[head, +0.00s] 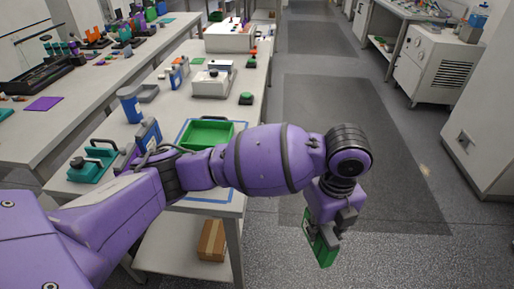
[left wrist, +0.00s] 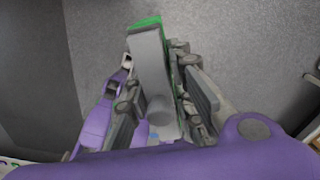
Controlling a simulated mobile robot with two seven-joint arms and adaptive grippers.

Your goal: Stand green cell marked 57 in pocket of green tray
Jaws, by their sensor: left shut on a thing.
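My left gripper (head: 333,226) is shut on a flat green cell (head: 321,250) and holds it over the floor, to the right of the table's edge. The cell hangs tilted below the fingers; its number cannot be read. In the left wrist view the cell (left wrist: 148,58) shows a grey face and a green edge between the fingers. The green tray (head: 208,122) lies on the near part of the table, left of the gripper and partly behind my left arm. Its pockets cannot be made out. My right gripper is not in view.
The floor aisle (head: 350,110) to the right is clear.

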